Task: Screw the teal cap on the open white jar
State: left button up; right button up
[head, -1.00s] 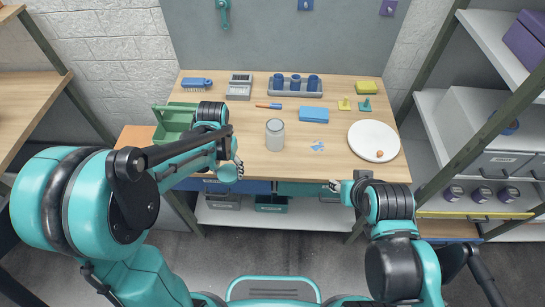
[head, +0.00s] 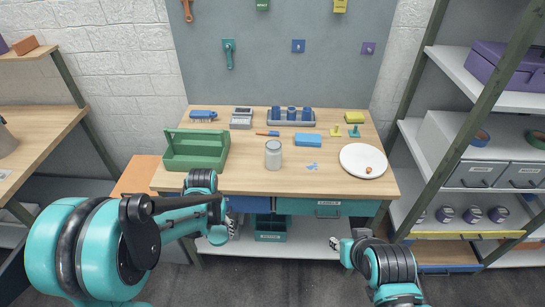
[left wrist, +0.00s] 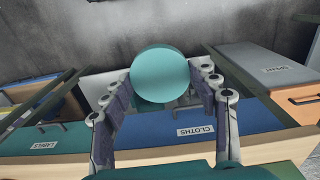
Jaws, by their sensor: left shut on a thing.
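The white jar (head: 273,158) stands upright near the middle of the wooden table, pale grey-white in the head view. Its top looks light, and no teal lid shows on it. My left gripper (head: 228,230) is in front of the table's front edge, below and left of the jar in the picture. In the left wrist view the round teal cap (left wrist: 160,75) sits between the fingertips of this gripper (left wrist: 160,88), which is shut on it. My right gripper (head: 337,243) is in front of the table at the right; its fingers are too small to read.
On the table (head: 235,185) are a green crate (head: 196,162) at left, a blue block (head: 308,140) behind the jar, and a white plate (head: 355,170) at right. A blue holder (head: 280,123) stands at the back. The tabletop around the jar's front is clear.

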aim_at(274, 148)
jog(key=i+l+u, duration=0.55)
jog(key=u, duration=0.15)
jog(key=i+l+u, duration=0.2)
jog(key=l+u, duration=0.15)
jog(key=l, duration=0.15)
